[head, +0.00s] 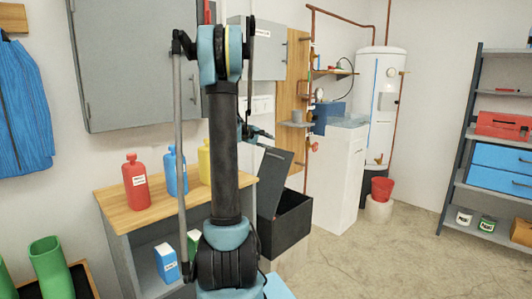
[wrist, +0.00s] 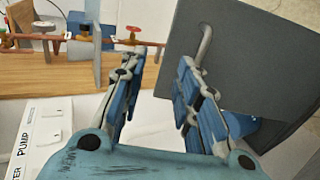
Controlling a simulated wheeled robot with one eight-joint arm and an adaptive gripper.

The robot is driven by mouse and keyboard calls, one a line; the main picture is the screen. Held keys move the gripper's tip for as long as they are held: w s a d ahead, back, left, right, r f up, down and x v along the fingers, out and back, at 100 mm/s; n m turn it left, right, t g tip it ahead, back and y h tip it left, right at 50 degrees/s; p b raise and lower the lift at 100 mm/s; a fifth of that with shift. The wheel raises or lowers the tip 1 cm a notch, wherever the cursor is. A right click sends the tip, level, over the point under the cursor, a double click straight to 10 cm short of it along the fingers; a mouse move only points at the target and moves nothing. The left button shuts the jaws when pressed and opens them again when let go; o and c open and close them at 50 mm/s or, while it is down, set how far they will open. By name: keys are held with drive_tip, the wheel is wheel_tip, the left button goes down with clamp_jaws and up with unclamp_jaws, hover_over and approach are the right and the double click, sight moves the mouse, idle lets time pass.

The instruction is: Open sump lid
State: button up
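A wooden-topped bench (head: 112,200) with red, blue and yellow bottles stands left. A white cabinet (head: 338,175) stands right of the sump, with a red bucket (head: 382,189) beyond. Copper pipework (wrist: 85,42) crosses the wrist view. Floor at right (head: 400,255) is clear.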

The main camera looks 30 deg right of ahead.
drive_tip(key=shift+w+r, duration=0.1)
drive_tip(key=shift+r, duration=0.8)
clamp_jaws()
drive_tip(key=m+g+y, duration=0.1)
drive_tip(key=m+y, duration=0.2)
drive_tip(key=m, duration=1.5)
approach(280, 154)
drive_tip(key=shift+x, duration=2.95)
